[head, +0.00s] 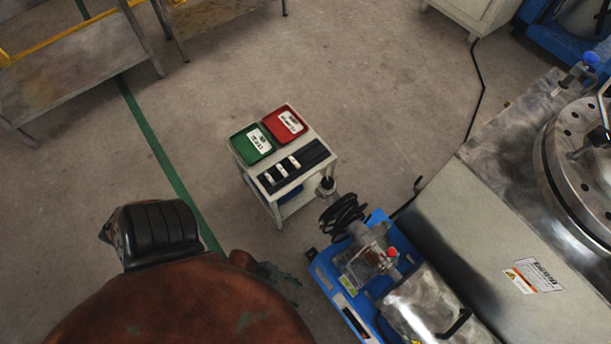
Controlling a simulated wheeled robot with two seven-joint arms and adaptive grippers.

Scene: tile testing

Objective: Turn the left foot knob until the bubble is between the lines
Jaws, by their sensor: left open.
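I cannot make out a foot knob, a bubble or its lines in the head view. A blue-based machine (333,296) with a clear and metal upper part stands at the lower middle, and a small red knob (392,252) sits on top of it. My left gripper (290,288) is small and dark at the bottom middle, open, left of the blue base and apart from it. Its fingers look empty. My right gripper is not in view.
A small white cart (236,158) holds a green tray (237,150), a red tray (300,113) and a dark strip with small white pieces. Open floor lies left of the cart.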

